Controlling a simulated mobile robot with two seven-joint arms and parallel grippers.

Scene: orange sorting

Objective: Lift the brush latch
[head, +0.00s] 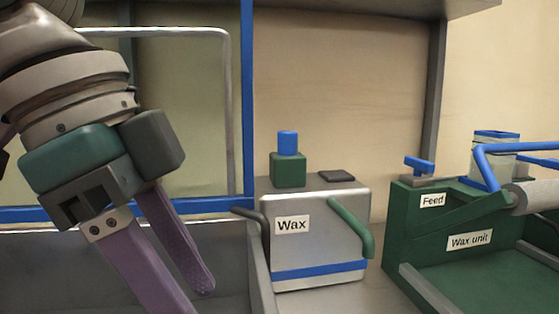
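The green wax unit (466,240), labelled "Wax unit" and "Feed", stands at the right and is cut off by the picture edge. It has a bent blue bar (484,168) over a grey roller (535,194), and a small blue T-shaped handle (419,164) at its left. No part is labelled as the brush latch, so I cannot tell which it is. My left gripper (194,300) points down at the left, well apart from the unit. Its purple fingers look spread, with nothing seen between them; one tip is cut off below. My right gripper is not in view.
A white box labelled "Wax" (316,244) with a green side handle (350,227) stands between my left gripper and the wax unit. A green block with a blue top (288,170) sits on it. A grey-walled bin (228,262) lies below my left gripper.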

